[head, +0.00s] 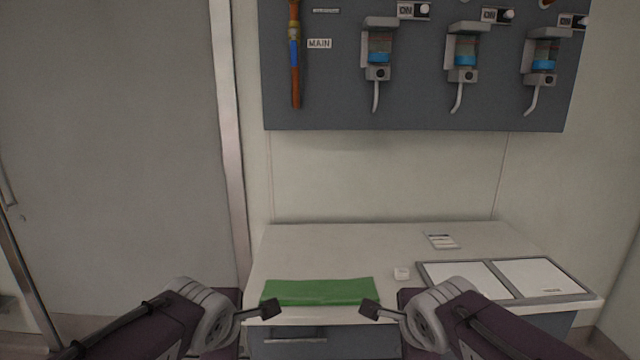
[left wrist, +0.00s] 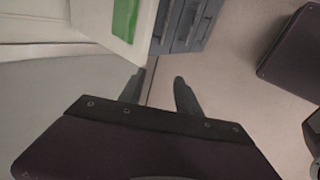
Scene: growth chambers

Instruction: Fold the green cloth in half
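The green cloth (head: 320,291) lies flat as a wide strip near the front edge of the white counter (head: 345,243). My left gripper (head: 270,308) is in front of the cloth's near left corner in the head view. In the left wrist view its two fingers (left wrist: 160,90) are spread with nothing between them, and the cloth (left wrist: 125,17) lies beyond them, apart. My right gripper (head: 369,309) is at the cloth's near right corner in the head view. Its fingers overlap there, so its opening and any contact are unclear.
A card (head: 441,241) lies at the back. Drawers (head: 296,338) are below. A wall panel (head: 420,110) with dispensers hangs above. The counter's back left is clear.

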